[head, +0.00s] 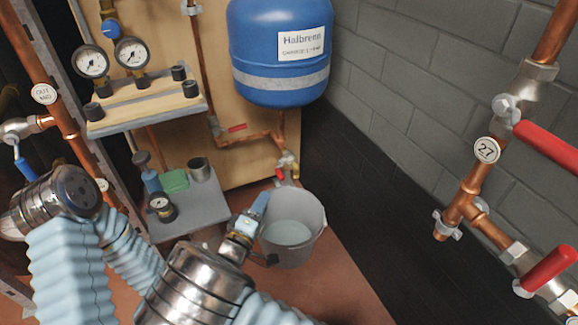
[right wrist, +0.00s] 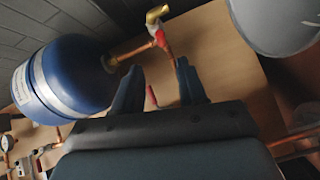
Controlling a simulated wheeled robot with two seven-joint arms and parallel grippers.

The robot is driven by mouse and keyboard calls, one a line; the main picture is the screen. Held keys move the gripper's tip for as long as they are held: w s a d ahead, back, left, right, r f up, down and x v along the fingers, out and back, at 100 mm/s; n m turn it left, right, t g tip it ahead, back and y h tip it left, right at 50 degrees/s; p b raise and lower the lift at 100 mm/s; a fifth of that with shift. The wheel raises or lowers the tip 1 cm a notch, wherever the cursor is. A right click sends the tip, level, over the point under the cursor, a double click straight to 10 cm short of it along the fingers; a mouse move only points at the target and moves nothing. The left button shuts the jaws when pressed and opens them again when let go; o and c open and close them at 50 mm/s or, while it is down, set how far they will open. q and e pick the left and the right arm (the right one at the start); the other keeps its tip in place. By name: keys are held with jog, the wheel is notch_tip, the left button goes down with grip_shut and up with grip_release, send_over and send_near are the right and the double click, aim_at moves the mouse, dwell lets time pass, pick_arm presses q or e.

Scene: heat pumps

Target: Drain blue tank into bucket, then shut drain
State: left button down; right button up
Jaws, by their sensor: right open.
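The blue tank (head: 280,50) hangs on the wooden panel at the back, with a white label and a grey band. A copper pipe runs down from it to a brass drain valve (head: 288,160) with a small red handle (head: 279,174). The grey bucket (head: 317,222) stands on the floor just below and in front of the valve. A pale flat surface shows inside it; I cannot tell if it is liquid. My right gripper (head: 258,206) is open and empty, in front of the bucket's left rim. The right wrist view shows the drain valve (right wrist: 157,14) beyond the fingertips (right wrist: 157,68). My left gripper is not in view.
Another red handle (head: 237,128) sits on the pipe left of the drain. A grey stand (head: 190,212) with a cup and small parts is left of the bucket. Copper pipes with red levers (head: 545,270) fill the right side. Gauges (head: 92,62) hang upper left.

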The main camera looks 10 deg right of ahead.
aim_at(280, 173)
jog(key=b+x, duration=0.2)
jog(key=x, duration=1.1)
jog(key=shift+d+f, duration=0.1)
jog(key=shift+d, duration=0.05)
jog(key=shift+c, duration=0.4)
grip_shut()
